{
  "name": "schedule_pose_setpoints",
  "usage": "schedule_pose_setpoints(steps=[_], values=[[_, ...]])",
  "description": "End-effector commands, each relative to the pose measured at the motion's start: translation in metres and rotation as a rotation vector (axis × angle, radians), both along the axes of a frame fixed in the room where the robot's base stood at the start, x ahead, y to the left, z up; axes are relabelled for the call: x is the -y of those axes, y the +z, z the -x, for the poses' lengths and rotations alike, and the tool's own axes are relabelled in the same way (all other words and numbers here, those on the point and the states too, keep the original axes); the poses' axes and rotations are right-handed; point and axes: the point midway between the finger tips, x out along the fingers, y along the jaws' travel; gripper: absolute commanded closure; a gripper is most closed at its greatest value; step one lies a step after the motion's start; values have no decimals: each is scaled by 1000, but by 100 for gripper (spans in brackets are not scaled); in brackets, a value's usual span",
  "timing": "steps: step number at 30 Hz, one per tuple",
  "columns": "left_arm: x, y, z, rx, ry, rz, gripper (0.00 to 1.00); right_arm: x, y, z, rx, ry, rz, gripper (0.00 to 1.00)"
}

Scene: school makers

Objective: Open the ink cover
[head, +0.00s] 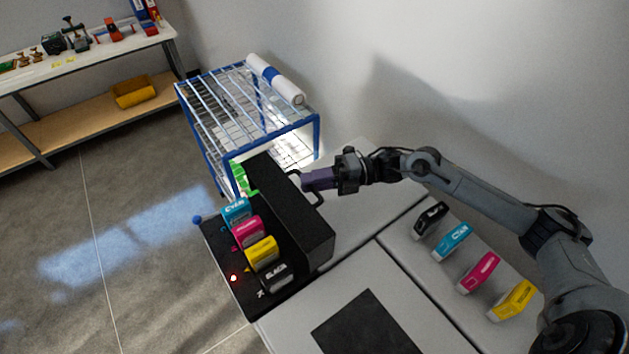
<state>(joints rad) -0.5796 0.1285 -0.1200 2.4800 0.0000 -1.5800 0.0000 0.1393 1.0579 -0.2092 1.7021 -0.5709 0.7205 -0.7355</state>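The black ink cover (289,214) is on the black printer unit (226,272), left of the picture's middle. A dark loop handle (319,197) sticks out at the cover's far right end. Cyan (236,213), magenta (247,232), yellow (262,253) and black (276,277) cartridges show in a row along the cover's left side. My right gripper (304,181) has its purple fingers at the handle, pointing left. Whether they grip it cannot be told. My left gripper is out of view.
A blue wire rack (212,92) with a white roll (276,79) stands behind the printer. Loose cartridges lie in a row on the light worktop (398,267) at right, beneath my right arm. A dark panel (368,325) is in front. Shelving (70,65) stands far left.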

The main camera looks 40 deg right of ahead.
Motion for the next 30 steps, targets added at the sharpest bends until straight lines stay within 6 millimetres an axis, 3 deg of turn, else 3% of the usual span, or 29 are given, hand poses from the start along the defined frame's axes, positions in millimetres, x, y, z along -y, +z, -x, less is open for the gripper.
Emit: schedule_pose_setpoints(steps=[3,14,30], values=[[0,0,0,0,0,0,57,0,0,0,0,0,0,62],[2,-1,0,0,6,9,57,5,-1,2,-1,-1,2,62],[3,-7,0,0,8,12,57,72,0,37,-3,-1,3,62]])
